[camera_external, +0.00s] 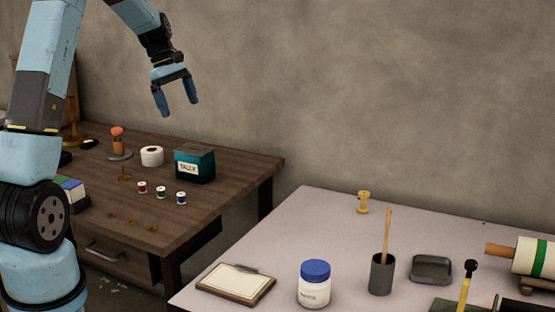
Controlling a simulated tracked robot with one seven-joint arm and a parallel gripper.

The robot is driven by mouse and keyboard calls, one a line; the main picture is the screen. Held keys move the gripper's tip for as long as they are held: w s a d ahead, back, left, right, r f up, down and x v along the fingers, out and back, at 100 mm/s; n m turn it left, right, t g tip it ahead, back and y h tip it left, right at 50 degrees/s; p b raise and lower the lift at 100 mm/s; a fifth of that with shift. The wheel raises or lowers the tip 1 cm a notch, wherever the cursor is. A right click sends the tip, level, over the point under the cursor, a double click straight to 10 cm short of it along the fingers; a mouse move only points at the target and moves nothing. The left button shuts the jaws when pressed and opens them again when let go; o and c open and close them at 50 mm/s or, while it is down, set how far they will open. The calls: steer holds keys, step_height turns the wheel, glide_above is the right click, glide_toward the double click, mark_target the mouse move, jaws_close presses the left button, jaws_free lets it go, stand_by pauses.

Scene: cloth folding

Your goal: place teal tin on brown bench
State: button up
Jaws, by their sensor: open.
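The teal tin (206,167) is a box with a dark lid and a white label reading "TALLY". It stands upright on the brown bench (226,190), near the bench's back right part. My gripper (177,112) is open and empty, pointing down in the air above and a little left of the tin in the picture. It is apart from the tin. Nothing hides the tin's front.
On the brown bench, a white roll (152,156) stands left of the tin, with several small spools (161,192) in front. A pale table (330,215) at right holds a blue-lidded jar (314,285), a clipboard (236,283) and a dark cup (382,274).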

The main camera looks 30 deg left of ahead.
steer(key=s+d+r+m+t+y, duration=0.1)
steer(key=s+d+r+m, duration=0.25)
steer(key=s+r, duration=0.4)
steer(key=s+d+r+m+t+y, duration=0.1)
steer(key=s+d+r+m, duration=0.3)
steer(key=s, duration=0.6)
steer(key=s+d+r+m+t+y, duration=0.1)
steer(key=s+m+t, duration=0.2)
steer(key=s+m, duration=0.5)
steer(key=s, duration=1.2)
steer(key=shift+r+y, duration=0.3)
steer(key=shift+y, duration=0.1)
